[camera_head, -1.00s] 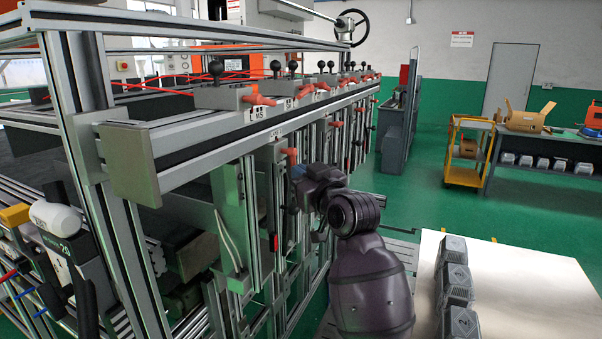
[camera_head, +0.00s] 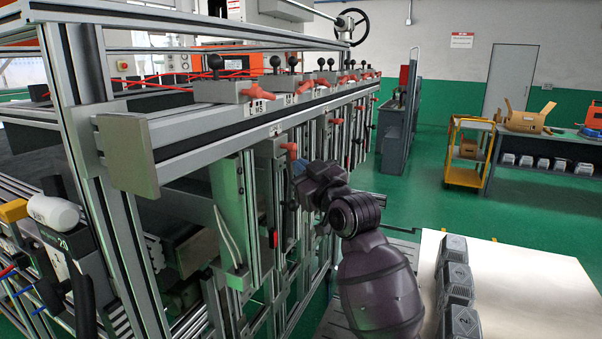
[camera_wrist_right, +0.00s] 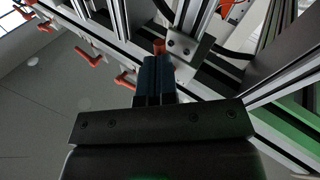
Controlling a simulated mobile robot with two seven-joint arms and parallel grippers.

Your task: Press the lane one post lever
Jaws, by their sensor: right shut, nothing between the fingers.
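An orange-red post lever (camera_head: 289,147) sits on a grey block on a post of the aluminium frame, below the top rail. My right gripper (camera_head: 298,168) is shut and empty, with its tips just below this lever in the head view. In the right wrist view the blue fingers (camera_wrist_right: 155,75) point at an orange lever end (camera_wrist_right: 158,47), which shows right at their tips. I cannot tell whether they touch it. No lane number is readable at this lever. My left gripper is not in view.
A row of orange levers (camera_head: 258,92) with black knobs runs along the top rail (camera_head: 215,137). Green floor lies beyond.

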